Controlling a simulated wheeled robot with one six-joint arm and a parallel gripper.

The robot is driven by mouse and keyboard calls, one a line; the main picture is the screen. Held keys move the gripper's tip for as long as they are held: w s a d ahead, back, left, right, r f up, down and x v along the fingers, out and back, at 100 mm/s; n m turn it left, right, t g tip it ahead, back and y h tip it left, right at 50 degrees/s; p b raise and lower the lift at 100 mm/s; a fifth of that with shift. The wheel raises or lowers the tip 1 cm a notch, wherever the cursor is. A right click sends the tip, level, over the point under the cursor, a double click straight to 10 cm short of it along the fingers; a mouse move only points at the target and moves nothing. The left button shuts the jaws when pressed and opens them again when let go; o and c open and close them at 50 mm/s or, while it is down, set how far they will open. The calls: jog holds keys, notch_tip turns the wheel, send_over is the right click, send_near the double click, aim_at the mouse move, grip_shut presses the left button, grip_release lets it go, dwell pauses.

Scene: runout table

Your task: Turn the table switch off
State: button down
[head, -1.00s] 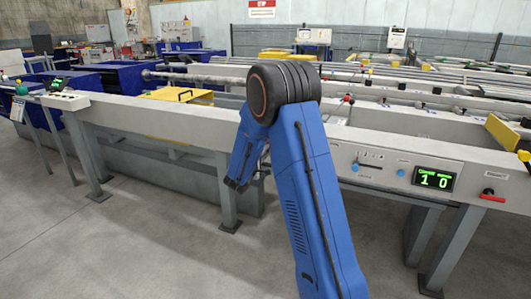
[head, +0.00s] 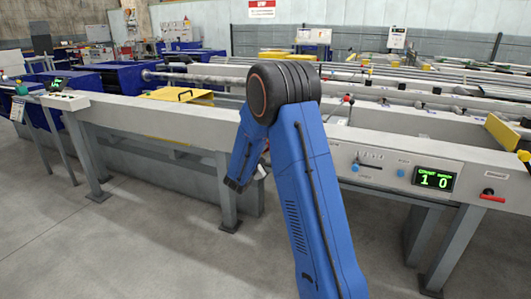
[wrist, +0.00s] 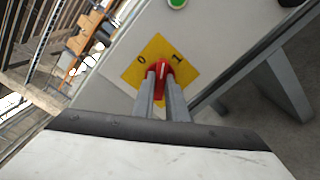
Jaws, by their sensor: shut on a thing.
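The table switch is a red knob (wrist: 164,69) on a yellow plate (wrist: 136,72) marked 0 and 1, in the wrist view. A pale line on the knob shows, but I cannot tell surely which mark it points to. My gripper (wrist: 161,76) is shut on the red knob, with one grey finger on each side. In the head view my blue arm covers the gripper and the switch.
The long grey runout table (head: 150,115) runs across the head view. A green-lit counter display (head: 434,179) and a red handle (head: 492,198) sit on its front at the right. A green button (wrist: 177,2) lies above the switch plate. The floor in front is clear.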

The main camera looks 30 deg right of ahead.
jog(key=n, duration=0.5)
jog(key=shift+f+n, duration=0.1)
jog(key=shift+n, duration=0.2)
jog(key=n, duration=0.5)
jog(key=shift+n, duration=0.3)
jog(key=c, duration=1.8)
grip_release()
jog(key=shift+a, duration=0.1)
jog(key=shift+o, duration=0.2)
jog(key=shift+s, duration=0.1)
jog(key=v, duration=1.7)
